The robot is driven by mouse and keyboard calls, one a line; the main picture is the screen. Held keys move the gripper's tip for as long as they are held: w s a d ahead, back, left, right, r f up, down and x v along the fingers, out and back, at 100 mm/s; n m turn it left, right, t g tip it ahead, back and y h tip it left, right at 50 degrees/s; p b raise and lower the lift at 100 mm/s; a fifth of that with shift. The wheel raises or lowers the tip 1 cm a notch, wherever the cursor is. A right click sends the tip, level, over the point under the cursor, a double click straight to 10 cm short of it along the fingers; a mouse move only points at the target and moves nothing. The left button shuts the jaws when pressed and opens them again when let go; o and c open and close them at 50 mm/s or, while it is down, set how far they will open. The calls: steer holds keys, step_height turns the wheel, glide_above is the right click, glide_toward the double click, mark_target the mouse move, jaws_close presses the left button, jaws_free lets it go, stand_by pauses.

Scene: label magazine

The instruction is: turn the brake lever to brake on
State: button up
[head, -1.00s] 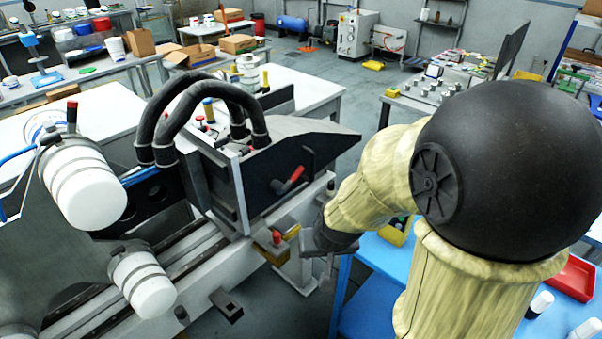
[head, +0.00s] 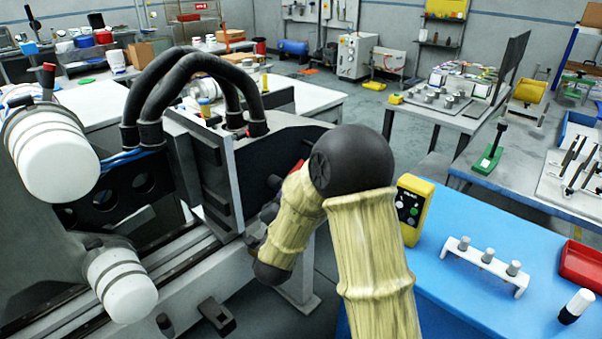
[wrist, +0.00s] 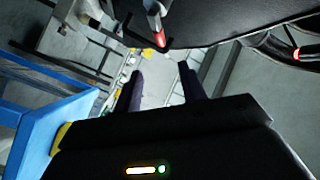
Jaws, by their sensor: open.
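A short lever with a red grip (wrist: 160,38) hangs from the dark side of the machine in the wrist view, just beyond my fingertips. In the head view only a bit of its red (head: 298,167) shows behind my arm. I cannot read any brake marking or tell its set position. My gripper (wrist: 161,68) is open and empty, its two dark fingers pointing toward the lever with a gap between them and it. In the head view my gripper is mostly hidden behind my own arm, close to the machine's side.
The grey machine (head: 215,185) with thick black hoses (head: 185,75) fills the left. A blue table (head: 450,300) on the right holds a yellow control box (head: 412,205), a white rack (head: 485,265) and a red tray (head: 582,264). Grey floor lies between.

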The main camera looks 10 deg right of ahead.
steer(key=shift+r, duration=0.1)
stand_by(0.3)
steer(key=p+x, duration=0.2)
steer(key=x, duration=1.5)
steer(key=shift+w+d+r+p, duration=0.1)
steer(key=shift+w+d+p, duration=0.1)
steer(key=shift+p, duration=0.1)
steer(key=shift+s, duration=0.1)
jaws_close()
